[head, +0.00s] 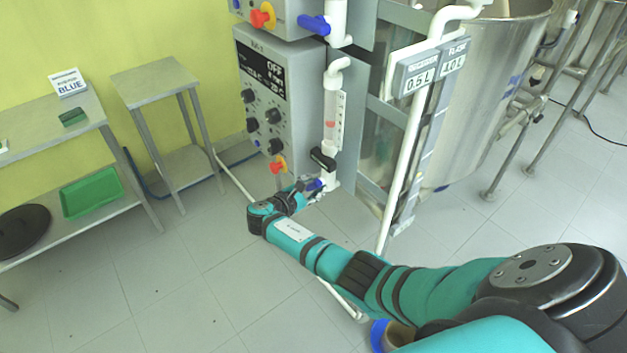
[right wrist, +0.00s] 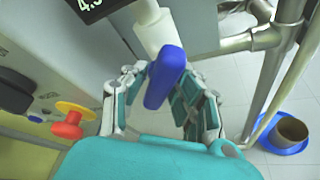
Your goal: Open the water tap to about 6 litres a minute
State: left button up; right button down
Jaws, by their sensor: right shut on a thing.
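The blue water tap handle (head: 315,185) sits at the foot of a white vertical pipe (head: 331,175). My right gripper (head: 308,187) is at this handle. In the right wrist view the blue handle (right wrist: 165,76) lies between the two fingers of my right gripper (right wrist: 163,88), which are shut on it; it slants down and left from the white pipe (right wrist: 153,28). Above the tap is a clear flow tube (head: 331,105) with a red float (head: 330,125) in its lower part. A small black display (head: 322,158) is below it; its digits are cut off in the wrist view. My left gripper is out of view.
The grey control box (head: 262,85) with knobs and a red-yellow knob (head: 278,165) stands close left of the tap. A second blue handle (head: 314,24) is higher up. A white pipe (head: 403,150) and steel vessel (head: 490,90) are at right.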

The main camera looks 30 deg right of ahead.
jog(key=shift+n+g+p, duration=0.35)
jog(key=shift+n+g, duration=0.15)
jog(key=shift+n, duration=0.1)
jog(key=shift+f, duration=0.1)
jog(key=c, duration=1.2)
grip_release()
jog(key=shift+o, duration=0.2)
jog(key=shift+a, duration=0.1)
jog(key=v, duration=1.2)
